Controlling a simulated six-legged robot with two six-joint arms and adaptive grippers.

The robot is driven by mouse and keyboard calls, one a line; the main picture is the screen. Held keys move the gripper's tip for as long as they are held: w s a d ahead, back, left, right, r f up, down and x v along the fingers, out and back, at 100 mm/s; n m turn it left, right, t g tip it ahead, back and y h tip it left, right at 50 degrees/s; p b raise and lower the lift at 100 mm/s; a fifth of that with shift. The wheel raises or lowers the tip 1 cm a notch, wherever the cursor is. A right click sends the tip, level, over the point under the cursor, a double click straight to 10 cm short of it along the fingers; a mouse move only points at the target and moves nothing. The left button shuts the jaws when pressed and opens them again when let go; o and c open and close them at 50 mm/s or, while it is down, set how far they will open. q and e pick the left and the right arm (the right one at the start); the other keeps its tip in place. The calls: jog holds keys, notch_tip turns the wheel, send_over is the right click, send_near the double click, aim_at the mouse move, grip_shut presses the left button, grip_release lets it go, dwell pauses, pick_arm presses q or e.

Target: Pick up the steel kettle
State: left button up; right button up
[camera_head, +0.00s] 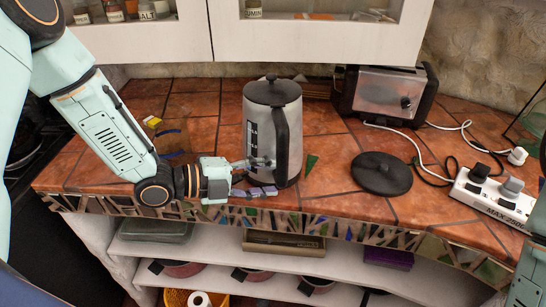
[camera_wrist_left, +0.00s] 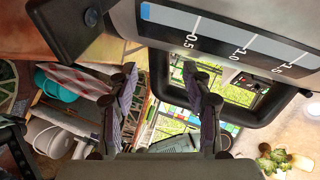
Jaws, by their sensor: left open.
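The steel kettle (camera_head: 257,125) stands upright on the tiled counter, with a black lid, a black handle (camera_head: 282,140) on its near side and a level window. My left gripper (camera_head: 263,177) is open at the lower part of the kettle, by its handle. In the left wrist view the kettle body (camera_wrist_left: 220,22) fills the top with its marked scale. The dark handle loop (camera_wrist_left: 262,112) lies beyond the fingers of my left gripper (camera_wrist_left: 162,72), and part of it shows between them. I cannot tell whether they touch it. My right gripper is out of view.
A black round disc (camera_head: 382,173) lies right of the kettle. A toaster (camera_head: 386,93) stands behind it, and a white power strip (camera_head: 492,197) with cables lies at the right. The counter's mosaic front edge (camera_head: 330,227) is close below my gripper. Upper cabinets hang behind.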

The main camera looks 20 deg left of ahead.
aim_at(274, 176)
pick_arm(q)
jog(key=shift+x, duration=1.6)
jog(key=shift+s, duration=0.1)
jog(key=shift+c, duration=0.4)
grip_shut()
jog(key=shift+r, duration=0.15)
